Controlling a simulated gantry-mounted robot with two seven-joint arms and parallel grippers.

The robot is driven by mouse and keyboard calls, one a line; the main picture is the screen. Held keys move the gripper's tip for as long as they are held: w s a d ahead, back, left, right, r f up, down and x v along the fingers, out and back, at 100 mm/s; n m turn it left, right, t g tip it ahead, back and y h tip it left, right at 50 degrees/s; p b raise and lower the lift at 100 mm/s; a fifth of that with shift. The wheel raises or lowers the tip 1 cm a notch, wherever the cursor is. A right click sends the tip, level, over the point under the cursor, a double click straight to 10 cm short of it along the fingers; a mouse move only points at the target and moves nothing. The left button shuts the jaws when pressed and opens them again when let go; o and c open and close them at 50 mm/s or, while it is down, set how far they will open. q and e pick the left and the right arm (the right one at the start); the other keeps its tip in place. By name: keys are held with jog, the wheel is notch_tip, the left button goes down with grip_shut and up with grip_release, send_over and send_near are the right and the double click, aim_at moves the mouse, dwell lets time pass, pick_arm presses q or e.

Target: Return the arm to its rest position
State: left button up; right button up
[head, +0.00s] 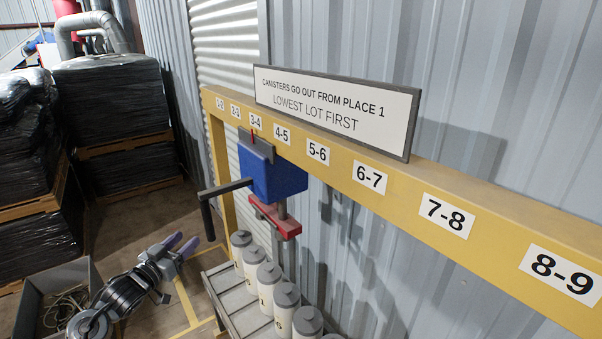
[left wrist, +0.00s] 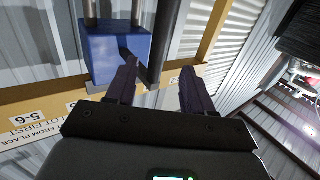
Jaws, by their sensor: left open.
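My left arm reaches in from the lower left of the head view. Its left gripper (head: 182,243) has purple fingers spread apart and nothing between them. In the left wrist view the gripper (left wrist: 159,88) is also open and empty. The blue box (head: 272,176) hangs from the yellow beam at the 3-4 label, with a red block (head: 275,217) under it. Its black crank handle (head: 207,220) points down on the left, just right of my fingertips and apart from them in the head view. The box also shows in the left wrist view (left wrist: 112,58). My right gripper is not visible.
The yellow beam (head: 398,168) with number labels and a sign (head: 335,112) crosses the view. Several white canisters (head: 265,285) with grey lids stand on a rack below. A grey bin (head: 84,272) with cable scrap is at lower left. Black-wrapped pallets (head: 110,100) stand behind.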

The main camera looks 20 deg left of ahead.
pick_arm(q)
jog(key=s+d+f+g, duration=0.1)
jog(key=d+f, duration=0.1)
jog(key=f, duration=0.3)
jog(key=s+d+f+g, duration=0.1)
jog(key=s+d+f, duration=0.1)
jog(key=f, duration=0.3)
jog(key=s+d+f+g+h, duration=0.2)
jog(key=s+d+f+g, duration=0.2)
jog(key=s+d+f, duration=1)
jog(key=s+d+r+m+g+y, duration=0.1)
jog(key=s+d+g, duration=0.35)
jog(key=s, duration=0.45)
jog(key=s+d+m+g+y, duration=0.1)
jog(key=s+d+g, duration=0.4)
jog(key=s, duration=0.4)
notch_tip(320, 180, up, 14)
jog(key=d+t+p, duration=0.1)
jog(key=p, duration=1.3)
jog(key=shift+s+d, duration=0.2)
jog(key=shift+f, duration=0.1)
